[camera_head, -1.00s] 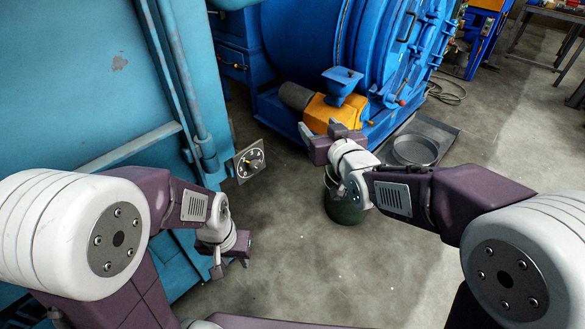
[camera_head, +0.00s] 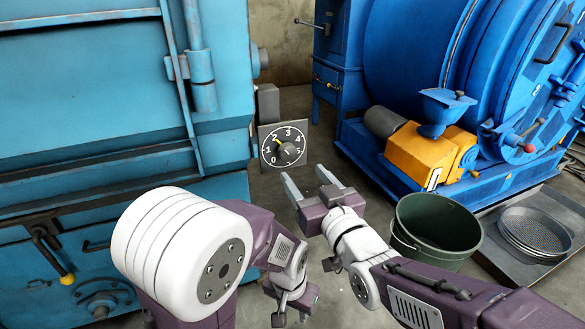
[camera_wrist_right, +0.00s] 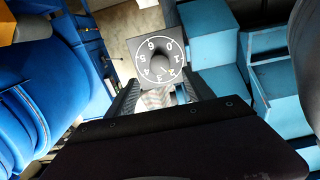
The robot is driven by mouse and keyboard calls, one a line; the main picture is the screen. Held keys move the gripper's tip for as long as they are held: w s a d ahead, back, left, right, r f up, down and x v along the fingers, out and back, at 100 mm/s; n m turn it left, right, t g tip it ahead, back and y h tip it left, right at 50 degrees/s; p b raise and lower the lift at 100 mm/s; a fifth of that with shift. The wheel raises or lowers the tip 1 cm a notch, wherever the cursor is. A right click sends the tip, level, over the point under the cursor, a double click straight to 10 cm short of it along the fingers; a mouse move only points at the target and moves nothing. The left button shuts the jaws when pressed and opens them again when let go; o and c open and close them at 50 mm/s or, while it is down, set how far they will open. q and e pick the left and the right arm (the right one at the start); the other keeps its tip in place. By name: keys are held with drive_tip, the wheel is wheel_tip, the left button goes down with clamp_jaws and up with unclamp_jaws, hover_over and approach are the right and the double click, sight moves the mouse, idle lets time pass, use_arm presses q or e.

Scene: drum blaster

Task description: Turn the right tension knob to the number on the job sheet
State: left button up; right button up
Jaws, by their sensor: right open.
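A square dial plate (camera_head: 268,133) with a white number ring stands by the light-blue machine's right edge. Its dark round knob (camera_head: 288,152) sits in the middle, with a yellow mark near the 2. In the right wrist view the knob (camera_wrist_right: 158,64) shows ahead of the fingers, with the numbers upside down. My right gripper (camera_head: 309,178) is open and empty, just right of and below the dial, apart from the knob. Its fingers also show in the wrist view (camera_wrist_right: 160,90). My left gripper (camera_head: 291,308) hangs low at bottom centre; its jaws are unclear. I see no job sheet.
The light-blue machine (camera_head: 90,90) fills the left. A blue drum machine (camera_head: 415,60) with an orange motor housing (camera_head: 415,150) stands at right. A green bucket (camera_head: 435,225) and a tray with sieves (camera_head: 535,232) are on the floor at right.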

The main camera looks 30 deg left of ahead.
sight(289, 155)
drive_tip(key=p+x, duration=0.3)
drive_tip(key=x, duration=0.5)
drive_tip(key=shift+w+a+r+p, duration=0.15)
drive_tip(key=shift+w+p, duration=0.05)
drive_tip(key=shift+p, duration=0.15)
drive_tip(key=shift+w+a, duration=0.2)
drive_tip(key=shift+c, duration=0.3)
clamp_jaws()
